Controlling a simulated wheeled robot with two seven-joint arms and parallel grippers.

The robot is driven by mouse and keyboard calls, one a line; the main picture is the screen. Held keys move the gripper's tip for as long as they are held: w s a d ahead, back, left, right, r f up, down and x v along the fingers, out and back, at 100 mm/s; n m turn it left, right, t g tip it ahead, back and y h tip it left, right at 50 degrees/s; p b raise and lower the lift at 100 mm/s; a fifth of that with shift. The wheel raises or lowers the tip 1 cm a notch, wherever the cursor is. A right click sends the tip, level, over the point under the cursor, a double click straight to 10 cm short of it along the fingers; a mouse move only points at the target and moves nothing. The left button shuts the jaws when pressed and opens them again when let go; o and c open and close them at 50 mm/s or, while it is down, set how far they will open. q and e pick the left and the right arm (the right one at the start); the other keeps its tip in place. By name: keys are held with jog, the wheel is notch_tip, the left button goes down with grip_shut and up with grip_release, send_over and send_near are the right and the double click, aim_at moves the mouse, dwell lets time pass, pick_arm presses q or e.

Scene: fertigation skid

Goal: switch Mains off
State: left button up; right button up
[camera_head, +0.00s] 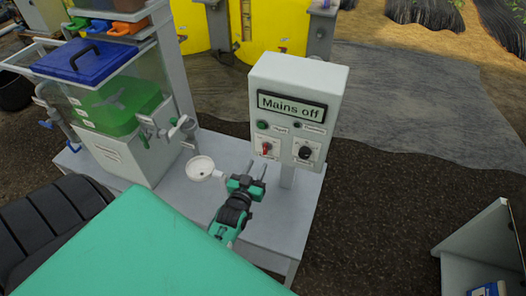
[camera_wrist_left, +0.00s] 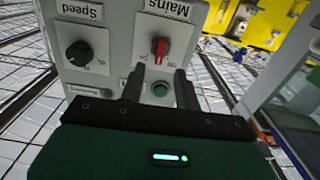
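The white control box (camera_head: 295,90) stands on a post at the table's right end, its display (camera_head: 291,106) reading "Mains off". The red Mains knob (camera_head: 266,148) is at the lower left of its front, beside the black Speed knob (camera_head: 305,152). In the left wrist view the picture is upside down; the red knob (camera_wrist_left: 160,50) stands roughly upright there. My left gripper (camera_head: 257,167) is open and empty, just below and in front of the red knob. Its two fingers (camera_wrist_left: 160,72) are apart, with the knob showing beyond the gap. My right gripper is not in view.
A green button (camera_wrist_left: 160,89) shows between the fingers in the wrist view. A white funnel-like cup (camera_head: 201,168) is left of my gripper. A tank with a blue lid (camera_head: 82,60) stands on the table's left. Yellow tanks (camera_head: 272,28) are behind.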

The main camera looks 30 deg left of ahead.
aim_at(264, 151)
pick_arm(q)
jog(key=p+x, duration=0.1)
jog(key=x, duration=0.5)
jog(key=shift+w, duration=0.35)
grip_shut()
